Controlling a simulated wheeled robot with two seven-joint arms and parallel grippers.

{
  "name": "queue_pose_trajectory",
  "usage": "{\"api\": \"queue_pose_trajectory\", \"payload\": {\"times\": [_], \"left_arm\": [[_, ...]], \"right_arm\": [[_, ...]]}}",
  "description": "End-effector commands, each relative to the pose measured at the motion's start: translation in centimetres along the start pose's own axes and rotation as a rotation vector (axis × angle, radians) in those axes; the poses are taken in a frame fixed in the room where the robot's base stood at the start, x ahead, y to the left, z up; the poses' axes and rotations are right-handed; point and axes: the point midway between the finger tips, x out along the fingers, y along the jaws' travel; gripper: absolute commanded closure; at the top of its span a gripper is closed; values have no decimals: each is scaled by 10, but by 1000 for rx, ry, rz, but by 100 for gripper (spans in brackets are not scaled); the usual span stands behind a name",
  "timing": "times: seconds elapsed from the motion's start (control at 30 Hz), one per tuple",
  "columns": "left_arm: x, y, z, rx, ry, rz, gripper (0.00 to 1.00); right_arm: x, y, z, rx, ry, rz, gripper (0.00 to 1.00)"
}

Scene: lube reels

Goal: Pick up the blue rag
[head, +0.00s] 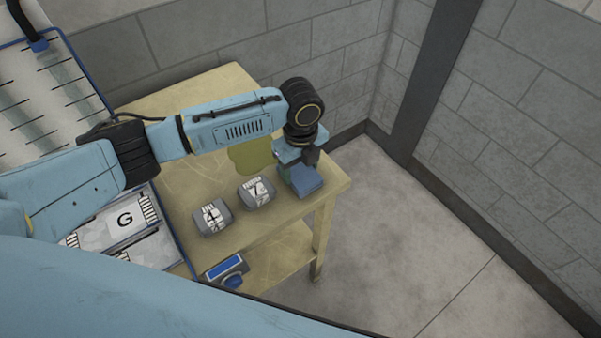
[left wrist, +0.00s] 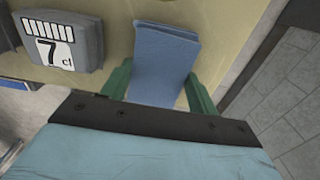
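The blue rag (head: 308,185) is a folded flat pad at the right corner of the wooden table. It also shows in the left wrist view (left wrist: 165,55). My left gripper (head: 303,165) is right above the rag, pointing down. In the left wrist view its two green fingers (left wrist: 160,92) stand apart, one on each side of the rag's near part. I cannot tell whether the fingertips touch the rag. My right gripper is not in view.
Grey blocks marked 4 (head: 212,218) and 7 (head: 257,192) sit left of the rag. A yellow-green patch (head: 251,156) lies behind them. A blue-and-grey item (head: 226,270) is on the lower shelf. Block walls stand behind; open floor is at right.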

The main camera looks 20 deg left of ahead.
Motion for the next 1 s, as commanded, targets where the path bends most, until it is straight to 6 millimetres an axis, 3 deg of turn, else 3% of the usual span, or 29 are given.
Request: {"api": "queue_pose_trajectory", "payload": {"times": [0.13, 0.43, 0.8, 1.0], "left_arm": [[0, 0, 0, 0, 0, 0, 63], [-8, 0, 1, 0, -1, -2, 63], [-77, -1, 1, 1, -1, -3, 63], [-98, 0, 0, -1, 0, -1, 63]], "right_arm": [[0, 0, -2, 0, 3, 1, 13], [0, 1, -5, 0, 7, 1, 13], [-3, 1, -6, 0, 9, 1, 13], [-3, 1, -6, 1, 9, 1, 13]]}}
